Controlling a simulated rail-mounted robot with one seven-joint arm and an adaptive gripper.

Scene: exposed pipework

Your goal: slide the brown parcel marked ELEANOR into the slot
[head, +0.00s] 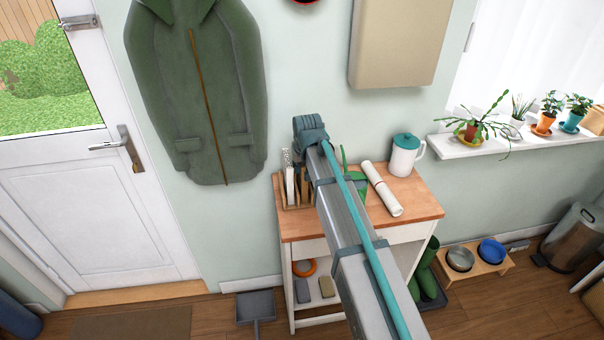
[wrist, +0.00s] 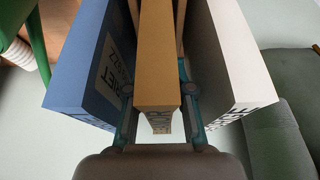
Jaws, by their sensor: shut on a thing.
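In the wrist view, my gripper (wrist: 159,92) is shut on the brown parcel (wrist: 157,55), with one teal-grey finger on each side. Dark lettering shows on the parcel's lower end, too foreshortened to read. A blue parcel (wrist: 85,70) stands at the left and a white parcel (wrist: 232,60) at the right, with narrow gaps to the fingers. Both have partly visible lettering. A wooden rack (head: 305,188) stands on the cabinet's left end in the head view, with a white upright parcel (head: 290,186) in it. My arm hides the gripper and brown parcel there; the slot is not clearly visible.
The wooden-topped cabinet (head: 420,203) also carries a rolled white paper (head: 381,188) and a white jug with teal lid (head: 405,156). A green coat (head: 200,95) hangs on the wall behind, left of the rack. A beige wall box (head: 398,40) is above right.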

